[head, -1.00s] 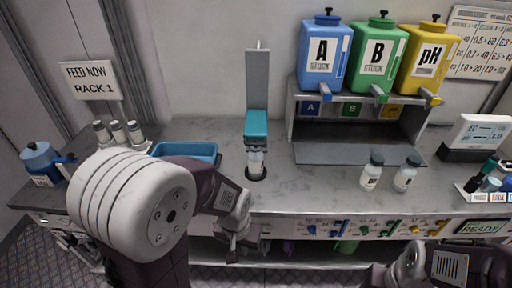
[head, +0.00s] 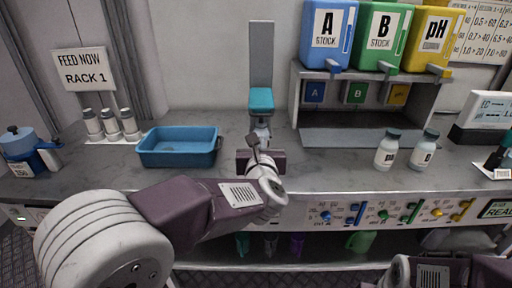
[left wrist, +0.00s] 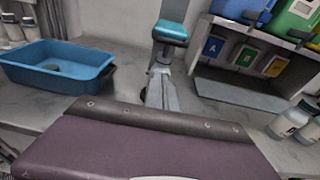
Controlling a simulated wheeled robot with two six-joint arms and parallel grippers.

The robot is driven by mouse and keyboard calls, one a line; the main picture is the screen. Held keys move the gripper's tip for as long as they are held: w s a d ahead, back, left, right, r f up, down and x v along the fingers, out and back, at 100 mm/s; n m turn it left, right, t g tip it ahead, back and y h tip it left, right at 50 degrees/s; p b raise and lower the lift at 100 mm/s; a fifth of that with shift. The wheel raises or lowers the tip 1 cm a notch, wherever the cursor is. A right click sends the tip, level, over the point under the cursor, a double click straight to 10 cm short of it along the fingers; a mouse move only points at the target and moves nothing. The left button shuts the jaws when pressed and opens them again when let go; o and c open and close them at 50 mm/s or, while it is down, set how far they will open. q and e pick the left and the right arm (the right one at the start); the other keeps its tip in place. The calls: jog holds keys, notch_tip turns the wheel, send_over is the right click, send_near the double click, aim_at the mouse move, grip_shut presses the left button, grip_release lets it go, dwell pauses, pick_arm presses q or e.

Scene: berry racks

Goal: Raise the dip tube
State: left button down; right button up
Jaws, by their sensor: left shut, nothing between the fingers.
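The dip stand has a tall grey back post and a teal head (head: 261,99) at the middle of the bench. The teal head also shows in the left wrist view (left wrist: 170,32). A pale part hangs just below the head; its lower end is hidden behind my gripper, and I cannot make out the tube itself. My left gripper (head: 254,141) is shut and empty, just in front of and below the teal head. In the left wrist view its narrow grey fingers (left wrist: 162,92) point toward the stand. I cannot tell whether they touch it. My right gripper is out of frame.
A blue tray (head: 180,160) and several capped vials (head: 112,124) stand left of the stand. Two white bottles (head: 388,150) stand right, before a shelf (head: 360,137) under blue, green and yellow tanks (head: 380,38). The bench between the stand and bottles is clear.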

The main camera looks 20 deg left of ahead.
pick_arm(q)
jog(key=shift+d+f+h, duration=0.3)
jog(key=shift+d+f, duration=0.15)
jog(key=shift+d, duration=0.15)
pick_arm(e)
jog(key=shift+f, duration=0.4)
pick_arm(q)
send_near(262, 127)
jog(key=x, duration=0.4)
jog(key=shift+w+f, duration=0.1)
jog(key=shift+w, duration=0.1)
jog(key=r+p, duration=0.1)
jog(key=r, duration=0.1)
jog(key=s+r+p, duration=0.1)
jog(key=r, duration=0.1)
jog(key=shift+d, duration=0.25)
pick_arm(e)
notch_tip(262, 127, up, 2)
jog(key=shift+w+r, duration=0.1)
